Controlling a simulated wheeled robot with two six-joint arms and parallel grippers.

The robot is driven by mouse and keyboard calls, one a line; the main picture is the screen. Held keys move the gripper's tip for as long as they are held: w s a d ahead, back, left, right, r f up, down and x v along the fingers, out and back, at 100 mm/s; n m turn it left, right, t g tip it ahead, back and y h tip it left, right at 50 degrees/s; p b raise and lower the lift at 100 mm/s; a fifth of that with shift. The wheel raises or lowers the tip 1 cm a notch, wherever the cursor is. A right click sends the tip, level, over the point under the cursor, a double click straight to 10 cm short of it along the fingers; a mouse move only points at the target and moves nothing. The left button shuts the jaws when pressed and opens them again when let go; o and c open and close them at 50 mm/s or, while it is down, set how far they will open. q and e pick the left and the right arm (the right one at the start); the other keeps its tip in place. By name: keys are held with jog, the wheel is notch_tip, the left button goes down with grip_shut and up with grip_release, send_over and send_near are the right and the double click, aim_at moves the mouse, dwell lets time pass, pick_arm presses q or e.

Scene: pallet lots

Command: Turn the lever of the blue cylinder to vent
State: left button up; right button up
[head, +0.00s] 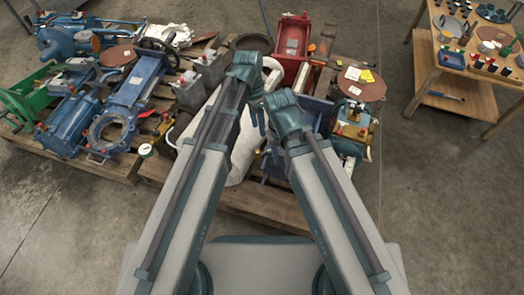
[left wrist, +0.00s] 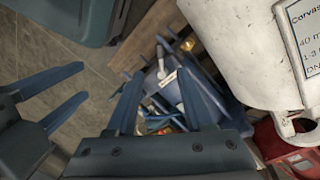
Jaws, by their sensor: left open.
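A blue body (left wrist: 152,80) with a small pale label and a grey lever-like bar (left wrist: 181,106) lies beyond my left gripper (left wrist: 161,76) in the left wrist view. It may be the blue cylinder; I cannot read the label or the lever's setting. My left gripper's fingers are apart, with nothing clearly held between them. In the head view, my left gripper (head: 260,120) is over the pallet's middle, where the arms hide much of the blue body. My right gripper (left wrist: 84,81) shows at the left of the wrist view, its fingers apart and empty.
A white labelled body (left wrist: 250,50) stands close at the right of the wrist view. Blue valves and cylinders (head: 65,125) crowd the left pallet. A red part (head: 290,45) and a brown disc (head: 362,82) are nearby. A wooden table (head: 465,85) stands right, beyond clear floor.

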aim_at(268, 152)
pick_arm(q)
jog(key=b+x, duration=1.1)
jog(key=x, duration=0.1)
grip_shut()
dwell(1.2)
